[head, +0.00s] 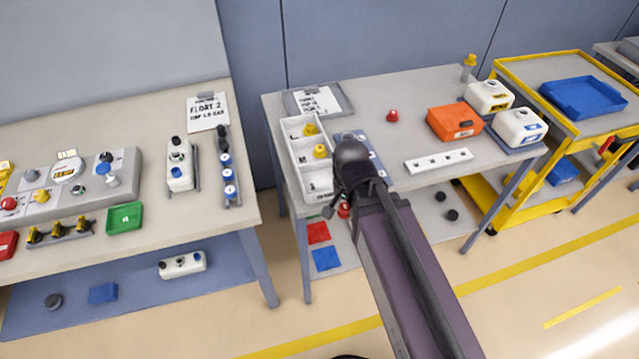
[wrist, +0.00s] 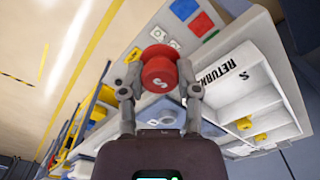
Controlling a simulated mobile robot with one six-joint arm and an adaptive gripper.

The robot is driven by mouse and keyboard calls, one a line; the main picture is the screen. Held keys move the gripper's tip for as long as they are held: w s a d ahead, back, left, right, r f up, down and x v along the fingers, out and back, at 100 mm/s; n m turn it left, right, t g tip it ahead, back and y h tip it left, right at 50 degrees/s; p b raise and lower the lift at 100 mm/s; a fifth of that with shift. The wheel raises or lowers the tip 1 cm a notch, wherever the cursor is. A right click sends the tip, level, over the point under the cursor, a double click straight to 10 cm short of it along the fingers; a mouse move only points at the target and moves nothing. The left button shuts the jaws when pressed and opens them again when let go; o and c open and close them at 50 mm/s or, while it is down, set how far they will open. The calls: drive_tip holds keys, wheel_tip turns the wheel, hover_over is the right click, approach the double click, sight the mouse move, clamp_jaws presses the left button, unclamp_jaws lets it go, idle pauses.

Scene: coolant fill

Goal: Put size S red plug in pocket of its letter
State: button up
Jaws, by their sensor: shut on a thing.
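A red plug (wrist: 160,74) with a white S on its top is held between the two fingers of my gripper (wrist: 161,88) in the wrist view. In the head view only a bit of this red plug (head: 344,211) shows below my dark wrist. The white pocket tray (head: 287,140) lies on the table just left of my gripper. In the wrist view the tray (wrist: 262,108) is to the right of the held plug and apart from it. Its near pocket, marked S (wrist: 245,76), looks empty. Two yellow plugs (head: 320,151) sit in farther pockets.
Another red plug (head: 392,115) stands on the table to the right of the tray. A white strip with holes (head: 438,161), an orange box (head: 454,121) and white jugs (head: 519,127) occupy the right side. A clipboard (head: 318,100) lies behind the tray.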

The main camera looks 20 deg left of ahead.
idle(0.3)
drive_tip(key=b, duration=0.1)
hover_over(313, 187)
drive_tip(key=shift+s+d+f, duration=0.4)
drive_tip(key=shift+f, duration=0.3)
drive_tip(key=shift+w, duration=0.1)
drive_tip(key=shift+w+a, duration=0.2)
drive_tip(key=shift+a, duration=0.05)
drive_tip(key=shift+w+a+f+b, duration=0.15)
drive_tip(key=shift+a+f+b, duration=0.05)
drive_tip(key=shift+f+b, duration=1.65)
drive_tip(key=shift+b, duration=0.2)
drive_tip(key=shift+f, duration=0.2)
drive_tip(key=o, duration=0.5)
drive_tip(key=shift+r, duration=0.1)
